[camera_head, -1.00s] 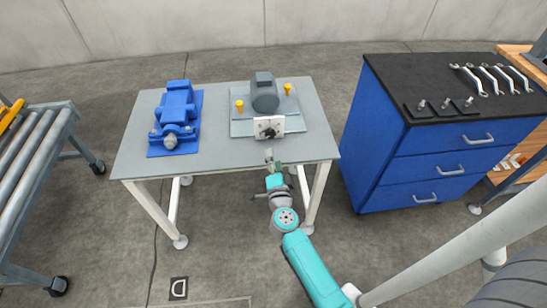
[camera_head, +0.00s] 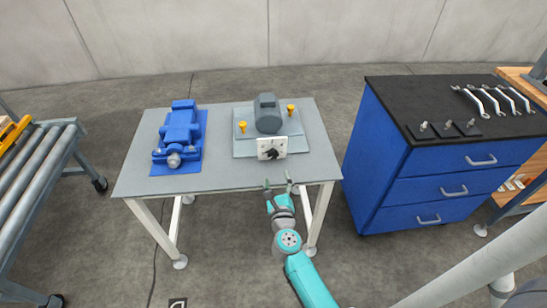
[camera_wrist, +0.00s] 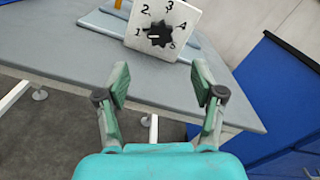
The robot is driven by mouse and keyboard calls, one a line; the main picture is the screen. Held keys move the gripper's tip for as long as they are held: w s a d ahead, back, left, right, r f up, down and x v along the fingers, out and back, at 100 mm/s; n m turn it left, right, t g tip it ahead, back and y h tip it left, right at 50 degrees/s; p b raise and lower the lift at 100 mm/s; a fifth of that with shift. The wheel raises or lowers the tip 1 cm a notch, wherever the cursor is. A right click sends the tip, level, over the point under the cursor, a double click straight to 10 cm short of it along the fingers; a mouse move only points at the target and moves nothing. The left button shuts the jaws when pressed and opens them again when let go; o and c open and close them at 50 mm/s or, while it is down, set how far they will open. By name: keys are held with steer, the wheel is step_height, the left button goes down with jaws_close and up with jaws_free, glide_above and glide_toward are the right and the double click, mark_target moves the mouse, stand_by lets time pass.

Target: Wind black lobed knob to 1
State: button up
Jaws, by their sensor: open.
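The black lobed knob (camera_head: 272,154) sits on the front of a white dial plate (camera_head: 263,144), which stands tilted at the front of a grey unit on the table. In the wrist view the knob (camera_wrist: 159,34) is near the top, ringed by the numbers 1 to 5 on the plate (camera_wrist: 190,14). A pale mark shows on the knob's left part, on the side of the 1; its exact reading is hard to tell. My gripper (camera_head: 278,185) is open and empty, apart from the knob and short of it, at the table's front edge. Both fingers (camera_wrist: 162,87) show spread below the plate.
The grey unit (camera_head: 267,114) has yellow knobs on both sides. A blue machine (camera_head: 180,128) stands left on the same table (camera_head: 219,181). A blue drawer cabinet (camera_head: 440,190) with wrenches (camera_head: 483,97) is to the right. The tabletop between is clear.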

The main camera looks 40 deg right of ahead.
mark_target(273, 156)
steer(key=w+d+m, duration=0.1)
steer(key=w+d, duration=0.1)
steer(key=w, duration=0.1)
steer(key=w+d+m, duration=0.1)
steer(key=w+d, duration=0.1)
steer(key=w, duration=0.1)
steer(key=w+d, duration=0.2)
steer(key=w, duration=0.1)
steer(key=shift+m, duration=0.4)
steer(key=c, duration=1.1)
steer(key=shift+n, duration=0.3)
steer(key=shift+c, duration=0.2)
